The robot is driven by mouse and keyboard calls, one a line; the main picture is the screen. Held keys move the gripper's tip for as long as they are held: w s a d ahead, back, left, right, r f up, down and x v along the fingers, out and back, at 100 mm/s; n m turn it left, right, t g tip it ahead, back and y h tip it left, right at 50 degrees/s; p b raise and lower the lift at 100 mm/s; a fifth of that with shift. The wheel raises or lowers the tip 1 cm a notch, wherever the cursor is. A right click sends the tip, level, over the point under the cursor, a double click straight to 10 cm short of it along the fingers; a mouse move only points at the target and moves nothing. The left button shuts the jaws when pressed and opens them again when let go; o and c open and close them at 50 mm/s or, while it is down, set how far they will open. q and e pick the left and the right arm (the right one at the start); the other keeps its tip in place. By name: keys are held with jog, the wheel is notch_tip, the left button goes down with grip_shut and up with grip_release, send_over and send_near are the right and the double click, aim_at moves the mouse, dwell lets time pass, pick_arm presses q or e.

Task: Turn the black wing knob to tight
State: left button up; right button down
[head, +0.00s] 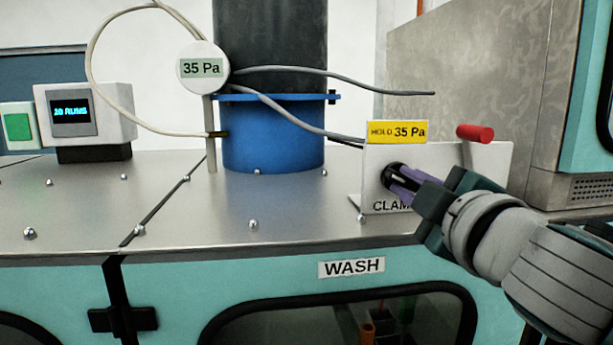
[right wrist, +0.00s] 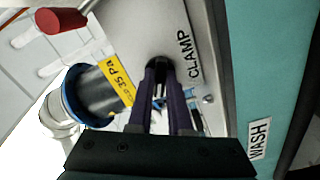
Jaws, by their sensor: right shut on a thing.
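The black wing knob (head: 392,174) is on the front of a white upright panel (head: 480,162) marked CLAMP. My right gripper (head: 402,186) reaches in from the right with its purple fingers shut on the knob. In the right wrist view the fingers (right wrist: 160,85) meet the panel beside the word CLAMP. They hide most of the knob, so I cannot tell its exact angle. My left gripper is not in view.
A yellow label (head: 396,132) reads HOLD 35 Pa, and a round gauge (head: 202,68) reads 35 Pa. A red-ended lever (head: 475,133) juts from the panel. A blue collar (head: 272,135) with grey cables stands left. The steel top (head: 300,215) in front is mostly clear, with small bolts.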

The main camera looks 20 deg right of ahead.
jog(key=n+p, duration=0.1)
jog(key=n, duration=0.4)
jog(key=shift+n, duration=0.4)
dwell(0.3)
jog(key=c, duration=0.8)
grip_release()
jog(key=shift+c, duration=0.2)
jog(key=b+v, duration=0.4)
jog(key=v, duration=0.6)
jog(key=shift+d, duration=0.1)
